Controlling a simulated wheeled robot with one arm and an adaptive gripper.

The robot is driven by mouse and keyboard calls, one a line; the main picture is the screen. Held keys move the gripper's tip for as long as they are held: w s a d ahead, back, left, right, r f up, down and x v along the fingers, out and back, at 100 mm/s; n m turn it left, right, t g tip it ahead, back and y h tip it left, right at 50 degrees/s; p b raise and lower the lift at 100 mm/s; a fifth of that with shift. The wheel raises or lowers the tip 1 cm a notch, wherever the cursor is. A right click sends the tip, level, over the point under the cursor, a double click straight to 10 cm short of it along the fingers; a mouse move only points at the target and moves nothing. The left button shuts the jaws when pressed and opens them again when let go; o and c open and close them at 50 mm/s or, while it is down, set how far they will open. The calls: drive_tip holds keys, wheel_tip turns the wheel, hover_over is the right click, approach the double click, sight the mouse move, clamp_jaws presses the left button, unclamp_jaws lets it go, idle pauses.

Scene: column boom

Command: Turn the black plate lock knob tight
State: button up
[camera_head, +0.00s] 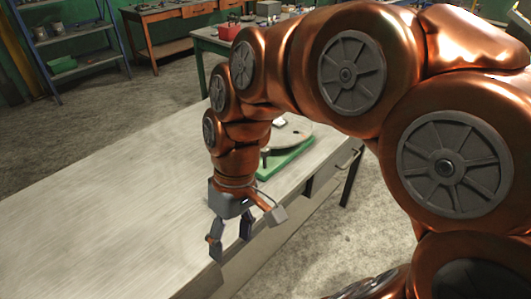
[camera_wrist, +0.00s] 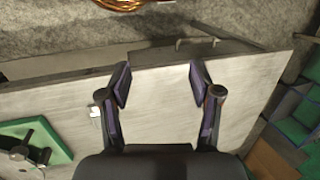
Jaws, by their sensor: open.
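My gripper (camera_head: 245,235) hangs over the table's near edge, apart from the base. In the wrist view my gripper (camera_wrist: 161,80) has its fingers spread with nothing between them.
The long pale table (camera_head: 110,200) is mostly bare to the left. A drawer handle (camera_wrist: 197,42) sticks out from its side. A blue shelf rack (camera_head: 75,45) and workbenches (camera_head: 180,18) stand at the back. A small white item (camera_wrist: 95,112) lies near the base.

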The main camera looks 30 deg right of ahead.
drive_tip(key=w+n+y+b, duration=0.4)
drive_tip(key=w+y+b, duration=0.1)
drive_tip(key=w, duration=0.9)
drive_tip(key=w+d+n+t+y+b, duration=0.25)
drive_tip(key=w+d+b, duration=0.25)
drive_tip(key=w+d, duration=0.4)
drive_tip(key=n+t+y+b, duration=0.2)
drive_tip(key=t+b, duration=0.5)
approach(267, 148)
drive_tip(key=shift+h, duration=0.25)
drive_tip(key=shift+r+x, duration=0.2)
drive_tip(key=shift+x, duration=2.65)
drive_tip(key=shift+w+a+f, duration=0.15)
drive_tip(key=shift+w+a, duration=0.15)
drive_tip(key=shift+a, duration=0.4)
drive_tip(key=shift+x, duration=1.85)
drive_tip(key=shift+f, duration=0.15)
